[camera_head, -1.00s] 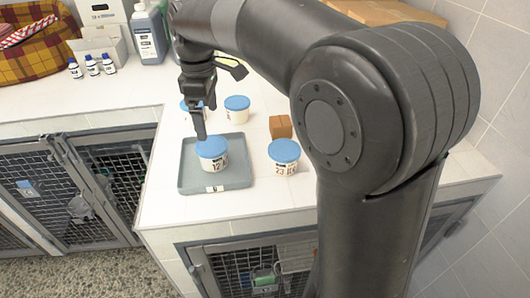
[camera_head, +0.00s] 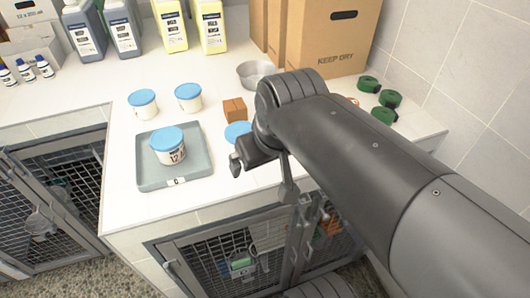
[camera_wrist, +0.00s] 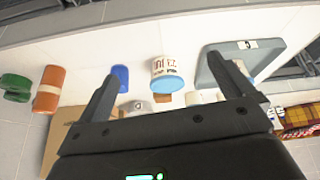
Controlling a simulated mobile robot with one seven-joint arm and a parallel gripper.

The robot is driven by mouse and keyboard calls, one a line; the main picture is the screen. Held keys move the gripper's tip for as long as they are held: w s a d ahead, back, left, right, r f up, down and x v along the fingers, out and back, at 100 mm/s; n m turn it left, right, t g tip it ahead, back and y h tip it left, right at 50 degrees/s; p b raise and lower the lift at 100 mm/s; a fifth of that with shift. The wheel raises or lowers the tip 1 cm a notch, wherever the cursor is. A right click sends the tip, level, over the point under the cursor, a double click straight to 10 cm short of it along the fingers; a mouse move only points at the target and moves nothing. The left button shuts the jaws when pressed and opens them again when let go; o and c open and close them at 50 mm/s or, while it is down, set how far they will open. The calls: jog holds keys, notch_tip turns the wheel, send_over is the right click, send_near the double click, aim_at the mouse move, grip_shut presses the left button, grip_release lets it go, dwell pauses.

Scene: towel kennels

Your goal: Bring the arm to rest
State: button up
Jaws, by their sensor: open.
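My gripper shows in the wrist view (camera_wrist: 170,68) with its two fingers wide apart and nothing between them. In the head view my arm reaches in from the lower right and its end hangs by the counter's front edge; the fingers are hard to make out there. A white tub with a blue lid (camera_head: 168,150) stands upright on the grey tray (camera_head: 150,181), left of my arm. Another blue-lidded tub (camera_head: 236,131) is partly hidden behind my arm's end; a tub marked 23 shows in the wrist view (camera_wrist: 168,70), beyond the fingers.
Two more blue-lidded tubs (camera_head: 143,104) (camera_head: 188,98) and a brown block (camera_head: 235,110) stand behind the tray. A metal bowl (camera_head: 256,74), cardboard boxes (camera_head: 328,45) and green rolls (camera_head: 384,115) are near my arm. Mesh kennel doors (camera_head: 240,262) are below the counter.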

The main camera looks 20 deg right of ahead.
jog(key=shift+s+d+f+m, duration=0.25)
jog(key=shift+s+f+m, duration=0.15)
jog(key=shift+s, duration=0.1)
jog(key=shift+s+d+f+m, duration=0.25)
jog(key=shift+s+f+m, duration=0.15)
jog(key=shift+s, duration=0.1)
